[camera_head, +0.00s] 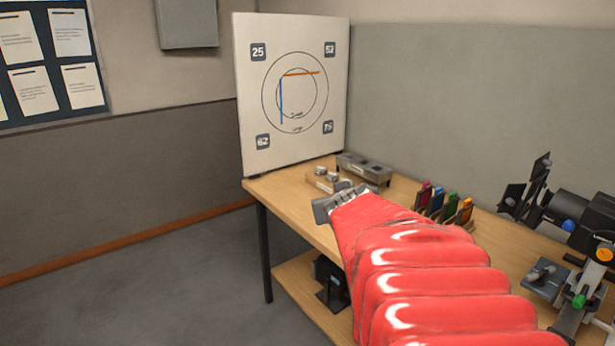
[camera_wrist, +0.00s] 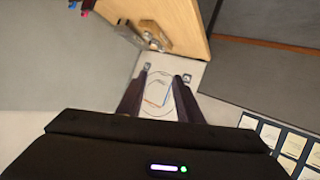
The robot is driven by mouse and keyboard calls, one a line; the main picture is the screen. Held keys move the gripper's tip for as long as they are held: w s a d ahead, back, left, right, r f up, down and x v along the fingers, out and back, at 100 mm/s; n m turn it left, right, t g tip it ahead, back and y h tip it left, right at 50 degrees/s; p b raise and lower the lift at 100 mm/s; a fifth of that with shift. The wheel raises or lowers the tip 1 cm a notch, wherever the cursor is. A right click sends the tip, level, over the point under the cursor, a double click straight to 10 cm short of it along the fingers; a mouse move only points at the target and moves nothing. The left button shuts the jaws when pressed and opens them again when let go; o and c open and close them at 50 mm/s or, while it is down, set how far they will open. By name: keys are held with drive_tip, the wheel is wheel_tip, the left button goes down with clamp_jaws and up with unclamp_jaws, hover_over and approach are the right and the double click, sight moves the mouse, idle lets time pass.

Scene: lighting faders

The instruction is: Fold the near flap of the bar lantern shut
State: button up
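The black lantern (camera_head: 580,208) stands at the right of the bench in the head view, partly cut off by the picture's edge. Its dark flaps (camera_head: 540,167) spread out at its left end. One flap stands up at the top, and another (camera_head: 512,197) sticks out lower and nearer. My gripper (camera_head: 340,199) is well left of the lantern, above the bench's left part, and touches no flap. In the wrist view my gripper (camera_wrist: 165,74) has its two dark fingers apart with nothing between them. The lantern does not show in the wrist view.
A white board with circles (camera_head: 335,100) stands at the bench's far left end. Green and orange knobs (camera_head: 604,255) are near the lantern. A dark object (camera_head: 332,283) sits on the lower shelf.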

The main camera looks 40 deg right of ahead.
drive_tip(key=s+a+f+n+g+y, duration=0.1)
drive_tip(key=a+f+y, duration=0.15)
drive_tip(key=a, duration=0.85)
drive_tip(key=s+a+f+n+y, duration=0.1)
drive_tip(key=a+f+n+y, duration=0.15)
drive_tip(key=a, duration=0.85)
drive_tip(key=s+a+f+n+g+y, duration=0.1)
drive_tip(key=s+a+f+y, duration=0.1)
drive_tip(key=s+a, duration=0.3)
drive_tip(key=s+a+f+n+g+y, duration=0.1)
drive_tip(key=s+a+f+y, duration=0.1)
drive_tip(key=a, duration=0.8)
drive_tip(key=s+f, duration=0.1)
drive_tip(key=s, duration=0.1)
drive_tip(key=shift+s+a+f+g, duration=0.2)
drive_tip(key=shift+s+a+g, duration=0.15)
drive_tip(key=shift+g, duration=0.05)
drive_tip(key=shift+n, duration=0.25)
